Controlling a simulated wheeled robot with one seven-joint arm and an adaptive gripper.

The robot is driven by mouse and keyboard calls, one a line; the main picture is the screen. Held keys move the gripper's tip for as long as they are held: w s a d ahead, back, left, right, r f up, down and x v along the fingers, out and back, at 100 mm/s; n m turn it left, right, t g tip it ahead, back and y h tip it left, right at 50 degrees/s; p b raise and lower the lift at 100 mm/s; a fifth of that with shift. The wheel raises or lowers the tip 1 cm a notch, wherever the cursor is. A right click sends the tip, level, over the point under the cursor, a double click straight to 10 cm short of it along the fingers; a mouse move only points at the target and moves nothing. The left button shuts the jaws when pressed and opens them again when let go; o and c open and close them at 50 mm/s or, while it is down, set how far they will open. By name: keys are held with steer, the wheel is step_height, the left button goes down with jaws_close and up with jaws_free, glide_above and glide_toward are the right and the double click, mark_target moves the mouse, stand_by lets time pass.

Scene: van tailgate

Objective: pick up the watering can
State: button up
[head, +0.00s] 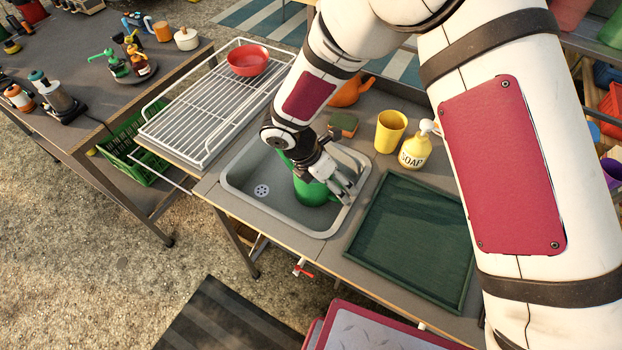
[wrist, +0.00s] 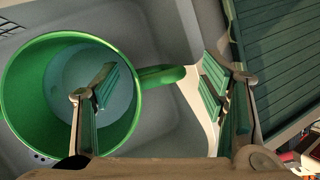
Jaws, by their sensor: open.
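The green watering can (head: 312,194) stands in the grey sink basin (head: 236,178), partly hidden by my gripper (head: 328,172). The wrist view looks down into its round open top (wrist: 28,92), with a green bar-like part sticking out to the right. My gripper (wrist: 168,100) is open. Its left finger overlaps the can's opening, and its right finger is outside, to the right of the green part. The wall and that part lie between the fingers in the picture. I cannot tell whether either finger touches the can.
A dark green tray (head: 415,243) lies right of the sink. Behind are a yellow cup (head: 390,131), a soap bottle (head: 414,152), a sponge (head: 344,124) and an orange object (head: 350,92). A white rack (head: 190,120) with a red bowl (head: 248,61) stands left.

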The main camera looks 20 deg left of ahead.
jaws_close()
steer(key=shift+r, duration=0.1)
